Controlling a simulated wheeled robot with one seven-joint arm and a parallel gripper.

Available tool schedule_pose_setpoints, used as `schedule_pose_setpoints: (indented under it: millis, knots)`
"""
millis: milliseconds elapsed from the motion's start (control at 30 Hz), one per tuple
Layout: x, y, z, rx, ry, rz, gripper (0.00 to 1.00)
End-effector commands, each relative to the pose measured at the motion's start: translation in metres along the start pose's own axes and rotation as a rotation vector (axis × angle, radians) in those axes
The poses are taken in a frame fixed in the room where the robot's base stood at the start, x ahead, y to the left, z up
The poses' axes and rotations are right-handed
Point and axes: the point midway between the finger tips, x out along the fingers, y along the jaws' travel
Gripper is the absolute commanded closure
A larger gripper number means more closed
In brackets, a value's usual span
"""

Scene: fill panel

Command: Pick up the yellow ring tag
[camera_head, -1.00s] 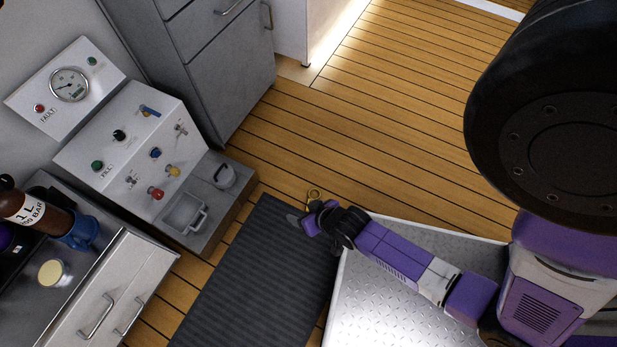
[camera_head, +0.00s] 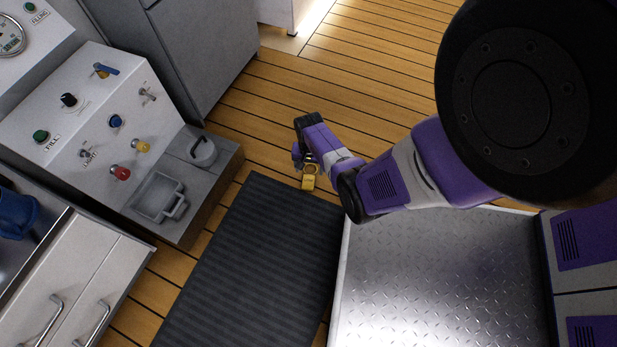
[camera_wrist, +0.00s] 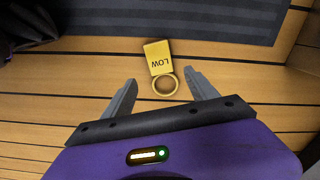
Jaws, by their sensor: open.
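The yellow ring tag (camera_wrist: 159,58) lies flat on the wooden floor in the wrist view. Its ring faces my gripper (camera_wrist: 160,92), its plate points away, and the plate bears the word LOW. My gripper is open and empty, with one finger on each side of the ring's line and the tag just beyond the fingertips. In the head view the tag (camera_head: 308,182) shows by the far right corner of the dark mat, beside my gripper, whose fingers are mostly hidden there.
The dark ribbed mat (camera_head: 248,262) lies close to the tag. The grey panel base with a handled tray (camera_head: 160,197) stands to the left, below the fill panel (camera_head: 90,108). A metal tread-plate surface (camera_head: 440,275) is at lower right. Wooden floor (camera_head: 345,85) beyond is clear.

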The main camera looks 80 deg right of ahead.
Motion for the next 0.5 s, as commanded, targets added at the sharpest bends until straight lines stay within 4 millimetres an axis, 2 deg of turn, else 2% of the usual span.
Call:
schedule_pose_setpoints:
  millis: [33, 267, 500]
  knots:
    - [0.009, 0.000, 0.001, 0.000, -0.001, 0.000, 0.33]
    - [0.022, 0.000, 0.003, -0.001, 0.001, -0.001, 0.33]
    - [0.053, -0.002, 0.010, -0.002, 0.002, -0.001, 0.33]
